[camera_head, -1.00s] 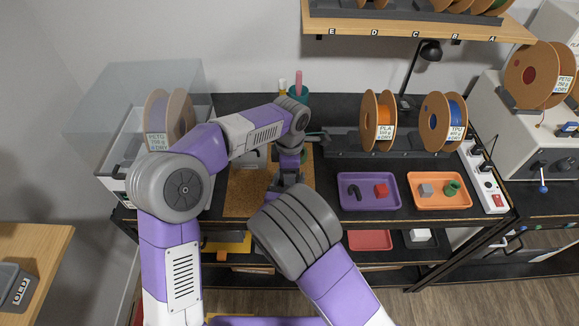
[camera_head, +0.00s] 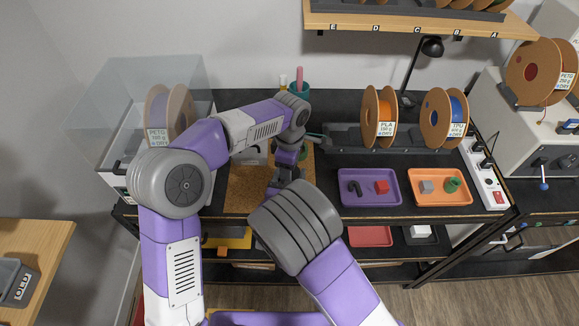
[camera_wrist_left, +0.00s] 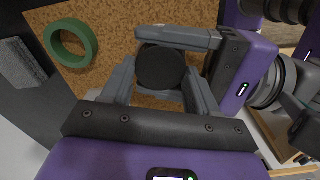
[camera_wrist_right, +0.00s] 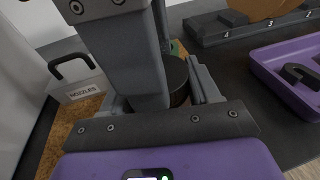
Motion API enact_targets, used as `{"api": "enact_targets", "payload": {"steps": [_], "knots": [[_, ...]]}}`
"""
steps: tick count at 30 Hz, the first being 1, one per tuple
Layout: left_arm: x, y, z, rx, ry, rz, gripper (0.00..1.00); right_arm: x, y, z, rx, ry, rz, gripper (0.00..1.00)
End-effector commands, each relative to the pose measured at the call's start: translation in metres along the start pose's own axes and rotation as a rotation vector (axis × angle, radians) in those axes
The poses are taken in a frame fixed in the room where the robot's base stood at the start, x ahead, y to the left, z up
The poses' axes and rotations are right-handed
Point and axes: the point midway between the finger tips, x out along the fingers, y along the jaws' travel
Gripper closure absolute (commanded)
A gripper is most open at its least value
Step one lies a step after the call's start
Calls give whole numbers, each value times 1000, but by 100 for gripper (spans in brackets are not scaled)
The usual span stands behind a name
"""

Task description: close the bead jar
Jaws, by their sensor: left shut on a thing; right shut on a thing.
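A round black lid (camera_wrist_left: 160,67) shows from above between the fingers of my left gripper (camera_wrist_left: 161,84). My left gripper comes from above and is shut on the lid. In the right wrist view the dark jar body (camera_wrist_right: 179,82) stands between the fingers of my right gripper (camera_wrist_right: 165,95), which is shut on it from the side. The left gripper (camera_wrist_right: 135,60) hides part of the jar there. Lid and jar appear in line, but I cannot tell whether the lid is seated. In the head view my arms hide the jar.
A cork mat (camera_head: 245,190) lies under the grippers. A green ring (camera_wrist_left: 70,43) lies on it. A white nozzles box (camera_wrist_right: 78,88) with a black handle stands nearby. Purple (camera_head: 370,201) and orange (camera_head: 440,200) trays with small parts sit to the right. Filament spools (camera_head: 380,115) stand behind.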

Motion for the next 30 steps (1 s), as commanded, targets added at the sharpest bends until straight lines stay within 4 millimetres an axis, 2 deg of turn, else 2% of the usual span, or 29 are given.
{"api": "enact_targets", "payload": {"steps": [5, 6, 11, 19, 27, 30], "knots": [[1, -2, 4, 9, -5, -7, 78, 0, 0, -4, -7, 10, 3, 100], [1, -2, 4, 9, -5, -7, 40, 0, 0, -4, -7, 10, 3, 100], [1, -2, 4, 5, -4, -6, 16, 0, 0, -4, -6, 10, 3, 100], [-3, -1, 2, 2, -2, -3, 16, 0, 0, -4, -5, 10, 1, 100], [-37, -1, 2, 0, -2, -1, 16, 0, 0, -4, -4, 10, 1, 100], [-44, -1, 2, 1, -2, -2, 16, 0, 0, -4, -4, 10, 1, 100]]}}
